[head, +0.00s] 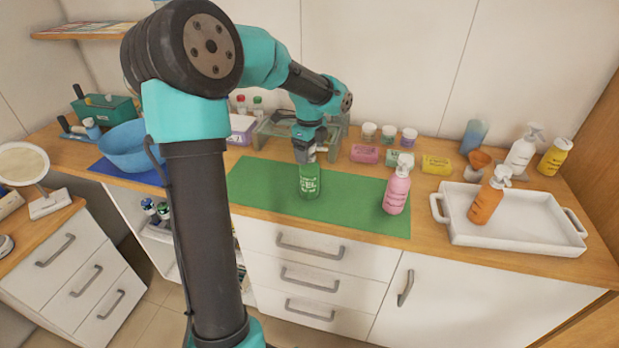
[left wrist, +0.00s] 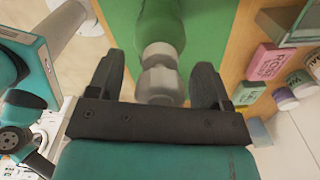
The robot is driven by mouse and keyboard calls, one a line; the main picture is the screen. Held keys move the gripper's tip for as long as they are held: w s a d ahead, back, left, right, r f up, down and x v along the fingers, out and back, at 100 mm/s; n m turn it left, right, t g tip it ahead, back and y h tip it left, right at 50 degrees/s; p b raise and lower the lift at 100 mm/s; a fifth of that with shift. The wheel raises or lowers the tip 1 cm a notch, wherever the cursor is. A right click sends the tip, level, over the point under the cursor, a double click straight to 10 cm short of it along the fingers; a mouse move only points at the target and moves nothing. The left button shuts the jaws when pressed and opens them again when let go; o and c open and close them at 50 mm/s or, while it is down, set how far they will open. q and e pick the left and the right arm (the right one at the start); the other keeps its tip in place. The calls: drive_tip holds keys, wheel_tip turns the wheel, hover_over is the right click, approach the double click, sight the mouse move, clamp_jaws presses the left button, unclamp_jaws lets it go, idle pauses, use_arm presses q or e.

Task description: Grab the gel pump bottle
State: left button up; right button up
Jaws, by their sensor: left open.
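The green gel pump bottle (head: 309,182) stands upright on the green mat (head: 262,186), with a white label on its front. My left gripper (head: 305,152) is directly above it, pointing down, and hides most of its pump top. In the left wrist view the bottle's grey pump head (left wrist: 160,78) lies between the two open fingers of my left gripper (left wrist: 158,85), with a gap on each side. The green body (left wrist: 160,22) extends beyond the fingertips. My right gripper is not in view.
A pink pump bottle (head: 397,190) stands on the mat to the right. Soap boxes and small jars line the back. A blue bowl (head: 125,150) is at left. The mat between the green and pink bottles is clear.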

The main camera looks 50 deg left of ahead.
use_arm(q)
clamp_jaws()
idle(0.6)
